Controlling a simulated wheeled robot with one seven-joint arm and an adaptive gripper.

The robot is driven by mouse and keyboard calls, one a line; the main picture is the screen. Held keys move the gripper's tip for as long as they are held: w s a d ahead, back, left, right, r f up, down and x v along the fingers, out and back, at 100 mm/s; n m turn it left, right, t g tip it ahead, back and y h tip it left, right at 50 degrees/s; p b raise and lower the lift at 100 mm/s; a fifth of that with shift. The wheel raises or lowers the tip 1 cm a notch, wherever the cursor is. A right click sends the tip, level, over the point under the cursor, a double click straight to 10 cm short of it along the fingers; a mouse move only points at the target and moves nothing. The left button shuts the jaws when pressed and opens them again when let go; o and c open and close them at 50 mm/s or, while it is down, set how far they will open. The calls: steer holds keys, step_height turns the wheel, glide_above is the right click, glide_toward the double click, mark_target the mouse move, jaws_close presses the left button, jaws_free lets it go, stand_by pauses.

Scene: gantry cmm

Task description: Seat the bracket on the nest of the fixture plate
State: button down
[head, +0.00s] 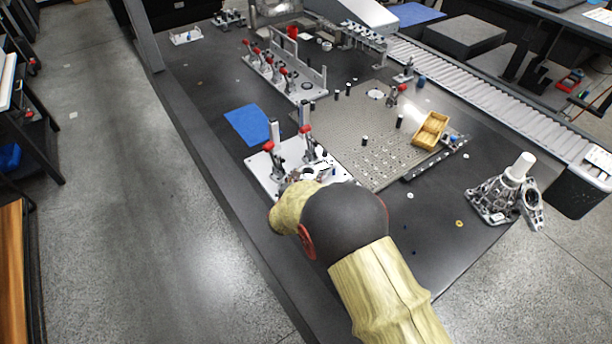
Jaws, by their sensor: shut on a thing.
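The white fixture plate (262,172) lies on the dark table in the head view, with upright red-tipped toggle clamps along it. My arm comes from the lower right and bends over the plate's near edge. My gripper (306,176) is at the plate's near side, mostly hidden by my own arm. It is shut on a small grey metal part, which I take to be the bracket (310,172); only a sliver of it shows. The nest is hidden, and I cannot tell whether the bracket touches it.
A perforated metal plate (345,122) with small black pins and a yellow tray (430,131) lies beyond. A blue mat (248,124) is left of it. A cast metal housing (492,199) stands at right. Another clamp fixture (283,80) stands behind. The table's left strip is clear.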

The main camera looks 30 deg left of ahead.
steer(key=c, duration=1)
jaws_free()
steer(key=shift+r, duration=0.1)
steer(key=o, duration=0.4)
steer(key=shift+c, duration=0.2)
steer(key=shift+f, duration=0.2)
steer(key=v, duration=1.2)
steer(key=shift+r, duration=0.1)
